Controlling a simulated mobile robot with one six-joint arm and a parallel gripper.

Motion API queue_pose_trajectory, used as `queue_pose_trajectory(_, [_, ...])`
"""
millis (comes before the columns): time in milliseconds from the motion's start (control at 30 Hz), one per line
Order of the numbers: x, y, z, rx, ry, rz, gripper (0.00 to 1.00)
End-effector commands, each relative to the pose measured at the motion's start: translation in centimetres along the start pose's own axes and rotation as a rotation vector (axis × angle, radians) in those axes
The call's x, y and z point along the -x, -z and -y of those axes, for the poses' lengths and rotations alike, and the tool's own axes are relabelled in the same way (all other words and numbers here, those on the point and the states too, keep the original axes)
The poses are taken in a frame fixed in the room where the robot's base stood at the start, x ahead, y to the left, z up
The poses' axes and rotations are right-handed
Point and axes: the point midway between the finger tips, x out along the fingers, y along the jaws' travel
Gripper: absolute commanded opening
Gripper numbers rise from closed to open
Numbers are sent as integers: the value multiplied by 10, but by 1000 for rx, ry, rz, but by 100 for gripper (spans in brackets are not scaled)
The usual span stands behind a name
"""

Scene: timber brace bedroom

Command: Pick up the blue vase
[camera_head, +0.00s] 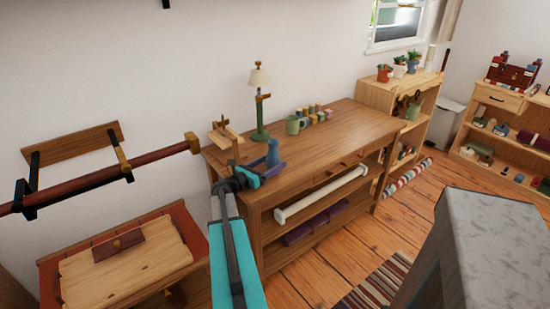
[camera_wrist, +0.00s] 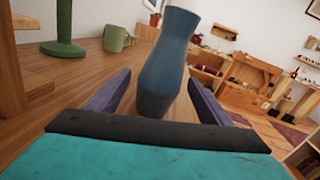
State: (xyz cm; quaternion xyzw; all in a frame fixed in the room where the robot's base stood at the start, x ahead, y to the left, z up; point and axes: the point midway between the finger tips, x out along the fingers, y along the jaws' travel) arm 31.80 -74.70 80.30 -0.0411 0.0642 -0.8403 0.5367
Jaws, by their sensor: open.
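The blue vase (camera_head: 273,153) stands upright near the front left corner of the wooden table (camera_head: 335,140). In the wrist view the vase (camera_wrist: 165,65) rises between the two purple fingers of my gripper (camera_wrist: 152,95). My gripper also shows in the head view (camera_head: 266,167), low over the table's corner at the vase. The jaws are open, with one finger on each side of the vase, and a gap shows at the left finger.
A green lamp (camera_head: 260,105) and a green mug (camera_head: 295,124) stand behind the vase. A wooden stand (camera_head: 225,135) is close on the left. Several small coloured pots (camera_head: 316,112) line the table's back. The table's right half is clear.

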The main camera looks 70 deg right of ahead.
Motion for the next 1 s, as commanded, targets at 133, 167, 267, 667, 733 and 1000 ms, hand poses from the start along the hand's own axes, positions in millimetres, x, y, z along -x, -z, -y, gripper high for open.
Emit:
queue_pose_trajectory(133, [-3, 0, 0, 0, -1, 0, 73])
queue_pose_trajectory(167, [-3, 0, 0, 0, -1, 0, 73])
queue_pose_trajectory(267, [-3, 0, 0, 0, -1, 0, 73])
queue_pose_trajectory(667, [-24, 1, 0, 1, 1, -1, 73])
queue_pose_trajectory(733, [-33, 2, 0, 1, 1, -1, 73])
queue_pose_trajectory(1000, [-54, 3, 0, 0, -1, 0, 73])
